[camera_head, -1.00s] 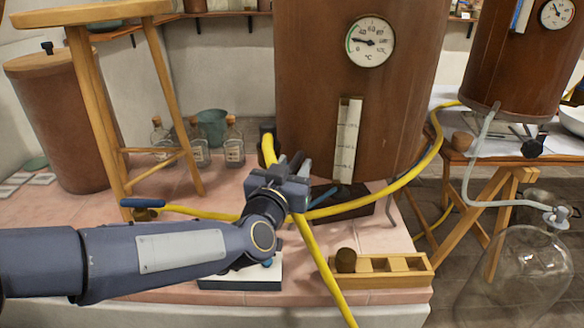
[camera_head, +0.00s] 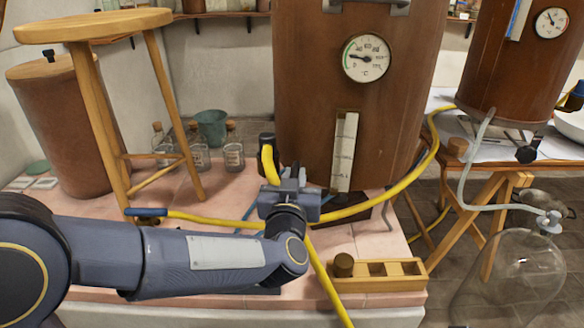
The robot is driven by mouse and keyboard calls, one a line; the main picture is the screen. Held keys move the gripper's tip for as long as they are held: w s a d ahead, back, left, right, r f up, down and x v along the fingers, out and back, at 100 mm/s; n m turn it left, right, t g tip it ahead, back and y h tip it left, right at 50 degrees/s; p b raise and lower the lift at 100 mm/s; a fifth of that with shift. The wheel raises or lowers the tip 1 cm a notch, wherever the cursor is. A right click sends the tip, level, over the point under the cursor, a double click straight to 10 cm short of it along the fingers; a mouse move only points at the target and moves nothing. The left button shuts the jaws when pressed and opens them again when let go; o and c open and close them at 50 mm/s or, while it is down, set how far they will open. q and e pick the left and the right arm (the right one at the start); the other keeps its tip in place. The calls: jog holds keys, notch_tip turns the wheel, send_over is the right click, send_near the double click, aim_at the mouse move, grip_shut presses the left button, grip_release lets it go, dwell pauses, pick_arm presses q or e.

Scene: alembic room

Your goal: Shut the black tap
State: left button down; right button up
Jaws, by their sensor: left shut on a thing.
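My left gripper (camera_head: 290,180) is at the lower front of the big brown vessel (camera_head: 310,120), with its fingers pointing away from me. It is shut on a small part there, which I take to be the black tap. The gripper and wrist hide most of that part. A dark block (camera_head: 267,140) shows just left of the fingers, at the vessel's side. The yellow hose (camera_head: 267,162) runs down close beside the fingers. My right gripper does not show.
A wooden stool (camera_head: 97,25) stands at left, with corked bottles behind it. A wooden rack (camera_head: 392,282) lies at the front right of the pink tiled bench (camera_head: 345,240). A second vessel (camera_head: 510,70) with a black knob (camera_head: 527,154) and a glass flask (camera_head: 512,280) are at right.

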pick_arm(q)
jog(key=shift+w+d+n+g+y+p, duration=0.15)
jog(key=shift+d+n+g+y+p, duration=0.55)
jog(key=shift+n+y+p, duration=1.45)
jog(key=shift+w+d+n+g+y+p, duration=0.2)
jog(key=shift+n+g+y+p, duration=1.1)
jog(key=shift+y, duration=1.7)
jog(key=shift+w+d+n+g+y+p, duration=0.15)
jog(key=shift+d+n+g+y+p, duration=0.5)
jog(key=shift+n+y+p, duration=1.2)
jog(key=shift+a+n+g+y+b, duration=0.15)
jog(key=shift+n+g+y+b, duration=0.2)
jog(key=shift+y, duration=0.55)
jog(key=c, duration=1.4)
grip_release()
jog(key=shift+o, duration=0.2)
jog(key=v, duration=0.7)
jog(key=shift+s+d, duration=0.25)
jog(key=shift+s, duration=0.05)
